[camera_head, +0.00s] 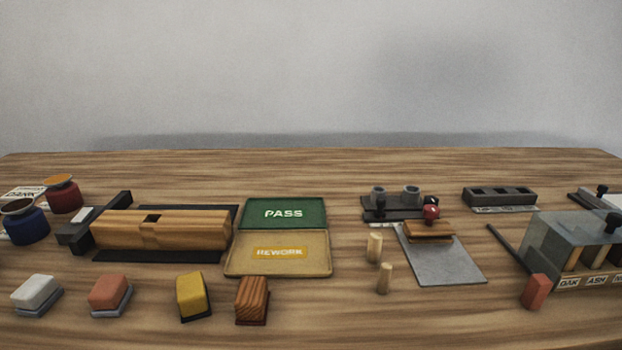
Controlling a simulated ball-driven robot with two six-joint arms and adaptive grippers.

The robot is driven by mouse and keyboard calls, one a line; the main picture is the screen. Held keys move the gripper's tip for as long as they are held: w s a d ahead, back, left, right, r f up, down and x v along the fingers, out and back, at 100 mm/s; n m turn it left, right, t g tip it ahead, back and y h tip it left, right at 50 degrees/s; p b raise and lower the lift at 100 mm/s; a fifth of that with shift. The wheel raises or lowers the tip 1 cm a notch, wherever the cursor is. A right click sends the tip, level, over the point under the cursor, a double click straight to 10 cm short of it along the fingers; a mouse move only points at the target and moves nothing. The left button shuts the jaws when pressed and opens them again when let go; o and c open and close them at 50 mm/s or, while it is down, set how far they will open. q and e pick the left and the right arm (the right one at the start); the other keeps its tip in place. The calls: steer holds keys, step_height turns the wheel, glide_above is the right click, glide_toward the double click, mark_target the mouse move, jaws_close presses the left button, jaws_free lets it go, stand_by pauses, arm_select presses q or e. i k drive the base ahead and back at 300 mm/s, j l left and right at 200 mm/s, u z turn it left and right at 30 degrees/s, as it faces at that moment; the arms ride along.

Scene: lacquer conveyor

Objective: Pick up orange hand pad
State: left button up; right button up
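A salmon-orange block-shaped pad (109,292) on a grey base sits at the front left of the wooden table. It is in a row of similar blocks, between a white pad (36,291) on its left and a yellow pad (191,295) on its right. It stands apart from both, and nothing covers it. A smaller red-orange block (534,291) stands upright at the front right, beside a grey box. Neither of my grippers shows in the head view.
A wood-grain block (251,298) ends the front row. Behind are a wooden piece on a dark fixture (160,256), a PASS/REWORK tray (328,258), two wooden pegs (374,247), a grey plate (455,267) and a grey box (548,232). Jars (27,226) stand far left.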

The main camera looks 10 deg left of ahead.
mark_target(110, 294)
steer(key=u, duration=0.5)
steer(key=i+j+u, duration=0.1)
steer(key=u, duration=0.85)
steer(key=i+j, duration=0.05)
